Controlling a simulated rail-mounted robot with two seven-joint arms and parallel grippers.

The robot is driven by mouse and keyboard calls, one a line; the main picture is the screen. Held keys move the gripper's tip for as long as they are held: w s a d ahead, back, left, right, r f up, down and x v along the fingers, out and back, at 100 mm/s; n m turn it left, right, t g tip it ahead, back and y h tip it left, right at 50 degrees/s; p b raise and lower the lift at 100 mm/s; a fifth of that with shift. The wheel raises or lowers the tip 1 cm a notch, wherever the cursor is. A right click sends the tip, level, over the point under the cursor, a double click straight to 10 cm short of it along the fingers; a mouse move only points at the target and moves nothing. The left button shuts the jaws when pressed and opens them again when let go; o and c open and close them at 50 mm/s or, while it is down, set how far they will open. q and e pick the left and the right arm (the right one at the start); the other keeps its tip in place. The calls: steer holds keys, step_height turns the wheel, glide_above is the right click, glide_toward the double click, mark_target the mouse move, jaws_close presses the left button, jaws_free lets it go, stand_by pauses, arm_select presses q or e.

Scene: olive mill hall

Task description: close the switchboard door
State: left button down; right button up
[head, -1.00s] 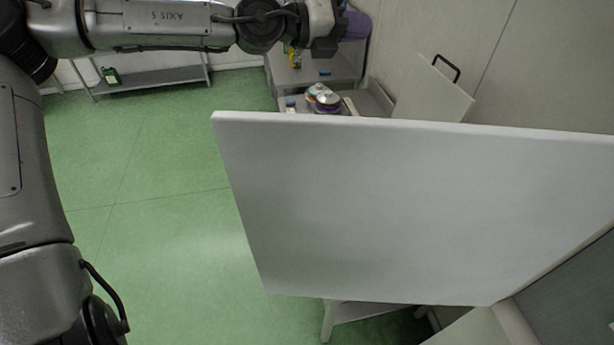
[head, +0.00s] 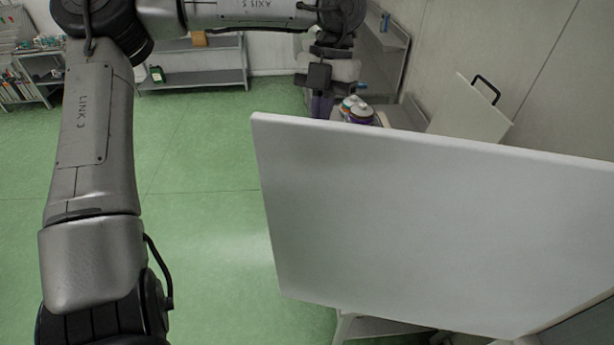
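The switchboard door (head: 430,225) is a large pale grey panel that stands swung open across the right half of the head view. Its free edge is at the left. Its other side runs to the lower right, where only a grey part of the switchboard shows. My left gripper (head: 321,106) points down just beyond the door's top edge, near its left corner. Its purple fingers are small and partly hidden by the door, so I cannot tell their opening or whether they touch it. My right gripper is not in view.
Beyond the door stand some containers (head: 357,110) on a grey surface. A pale panel with a black handle (head: 486,88) is by the wall. A low shelf (head: 192,80) stands at the back. Green floor (head: 200,200) left of the door is clear.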

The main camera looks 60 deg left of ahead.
arm_select(q)
steer(key=s+d+f+p, duration=0.2)
steer(key=f, duration=0.3)
steer(key=s+d+f+p, duration=0.2)
steer(key=s+f, duration=0.1)
steer(key=f, duration=0.2)
steer(key=shift+d+f, duration=0.15)
steer(key=shift+d, duration=0.15)
steer(key=shift+s, duration=0.1)
